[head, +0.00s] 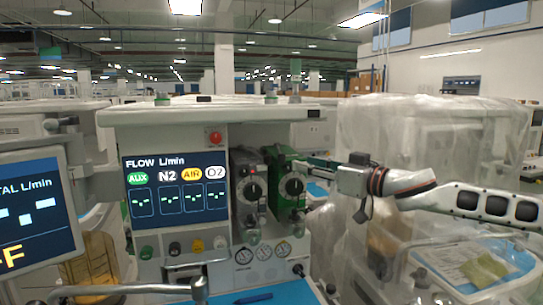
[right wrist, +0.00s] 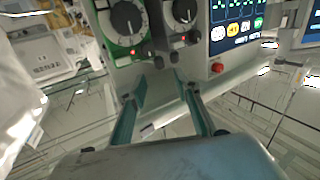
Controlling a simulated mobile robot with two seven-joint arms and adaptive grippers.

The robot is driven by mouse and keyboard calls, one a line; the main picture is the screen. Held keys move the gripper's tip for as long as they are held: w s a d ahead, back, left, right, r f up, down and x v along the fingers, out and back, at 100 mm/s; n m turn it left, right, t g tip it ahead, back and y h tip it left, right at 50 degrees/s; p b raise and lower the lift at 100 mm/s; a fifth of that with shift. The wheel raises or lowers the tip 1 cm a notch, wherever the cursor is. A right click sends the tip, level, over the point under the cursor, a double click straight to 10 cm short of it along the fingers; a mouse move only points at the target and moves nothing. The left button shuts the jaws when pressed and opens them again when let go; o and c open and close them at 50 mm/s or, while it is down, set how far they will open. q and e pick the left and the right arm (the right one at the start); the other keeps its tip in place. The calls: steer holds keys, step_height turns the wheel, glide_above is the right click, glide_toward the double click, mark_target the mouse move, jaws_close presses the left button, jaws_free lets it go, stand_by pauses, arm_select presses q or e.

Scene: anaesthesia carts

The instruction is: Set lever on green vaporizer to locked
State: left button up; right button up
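The green vaporizer (head: 283,167) stands on the front of the anaesthesia machine, right of a dark grey vaporizer (head: 247,184). It has a round black and white dial. It also shows at the top of the right wrist view (right wrist: 108,37), with its dial and a small red light. Its lever is too small to make out for certain. My right gripper (head: 312,162) reaches in from the right, beside the green vaporizer's upper right side. In the right wrist view its teal fingers (right wrist: 160,88) are apart with nothing between them. Contact cannot be told. My left gripper is not in view.
A flow screen (head: 174,186) is left of the vaporizers, with knobs below it. Gauges (head: 263,252) sit below the vaporizers. A plastic-covered cart (head: 390,125) stands close on the right, behind my right arm. Another monitor (head: 35,215) is at the left.

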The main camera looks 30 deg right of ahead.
mark_target(284, 156)
steer(key=shift+r+p+x, duration=0.15)
steer(key=shift+p+x, duration=1.6)
steer(key=shift+x, duration=0.1)
steer(key=shift+r+p+x, duration=0.2)
steer(key=shift+p+x, duration=1.55)
steer(key=shift+x, duration=0.1)
steer(key=shift+w, duration=0.1)
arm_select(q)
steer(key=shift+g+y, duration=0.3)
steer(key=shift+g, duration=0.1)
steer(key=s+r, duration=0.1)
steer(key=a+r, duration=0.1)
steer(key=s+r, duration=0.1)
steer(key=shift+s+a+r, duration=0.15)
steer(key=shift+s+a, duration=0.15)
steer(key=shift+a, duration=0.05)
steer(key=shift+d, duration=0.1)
arm_select(e)
jaws_close()
